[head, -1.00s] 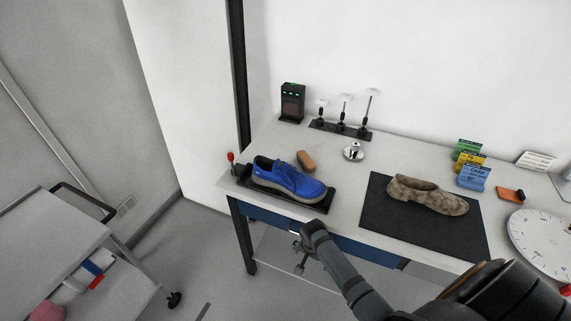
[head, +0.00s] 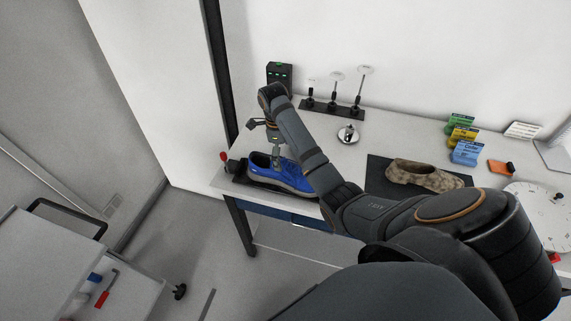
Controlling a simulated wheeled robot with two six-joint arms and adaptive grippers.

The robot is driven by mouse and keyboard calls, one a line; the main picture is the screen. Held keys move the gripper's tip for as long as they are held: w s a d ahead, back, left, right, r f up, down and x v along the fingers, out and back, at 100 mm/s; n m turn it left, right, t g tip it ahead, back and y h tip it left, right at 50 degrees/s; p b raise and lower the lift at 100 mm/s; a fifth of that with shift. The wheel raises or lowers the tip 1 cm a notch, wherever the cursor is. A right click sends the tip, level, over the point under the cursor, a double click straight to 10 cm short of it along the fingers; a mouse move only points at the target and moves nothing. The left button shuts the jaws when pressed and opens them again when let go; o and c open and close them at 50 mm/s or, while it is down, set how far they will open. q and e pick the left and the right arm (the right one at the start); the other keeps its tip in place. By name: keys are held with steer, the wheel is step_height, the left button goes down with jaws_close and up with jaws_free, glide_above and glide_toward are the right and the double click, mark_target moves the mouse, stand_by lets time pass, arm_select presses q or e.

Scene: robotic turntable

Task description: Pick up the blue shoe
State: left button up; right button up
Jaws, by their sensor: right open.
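The blue shoe (head: 273,178) sits on a black tray (head: 238,179) at the left end of the workbench, its toe to the right. My right arm reaches in from the lower right over the bench. My right gripper (head: 265,150) is open and points down just above the shoe's opening. One finger overlaps the shoe in the picture; I cannot tell whether it touches. The arm hides part of the toe. My left gripper is not in view.
A camouflage-patterned shoe (head: 425,175) lies on a black mat (head: 377,171) to the right. Behind stand a dark device with green lights (head: 279,74) and a rack of small stands (head: 333,109). A grey cart (head: 45,255) is at the lower left.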

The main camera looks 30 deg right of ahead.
mark_target(283, 161)
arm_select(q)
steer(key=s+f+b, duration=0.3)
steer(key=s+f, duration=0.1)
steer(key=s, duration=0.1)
arm_select(e)
steer(key=f, duration=0.4)
steer(key=shift+s+d, duration=0.1)
steer(key=shift+s, duration=0.25)
steer(key=shift+w+d+f, duration=0.15)
steer(key=shift+w+f, duration=0.6)
steer(key=shift+w, duration=0.05)
steer(key=shift+s+f+b, duration=0.25)
steer(key=shift+f+b, duration=0.35)
steer(key=shift+b, duration=0.15)
steer(key=shift+s+d+f+b, duration=0.15)
steer(key=shift+s+f+b, duration=0.15)
steer(key=shift+f+b, duration=0.35)
steer(key=shift+s+d+f+b, duration=0.1)
steer(key=shift+f+b, duration=0.25)
steer(key=shift+f, duration=0.55)
steer(key=shift+r, duration=0.1)
steer(key=c, duration=0.6)
steer(key=shift+c, duration=1.3)
steer(key=shift+s, duration=0.1)
steer(key=c, duration=0.5)
steer(key=shift+c, duration=0.6)
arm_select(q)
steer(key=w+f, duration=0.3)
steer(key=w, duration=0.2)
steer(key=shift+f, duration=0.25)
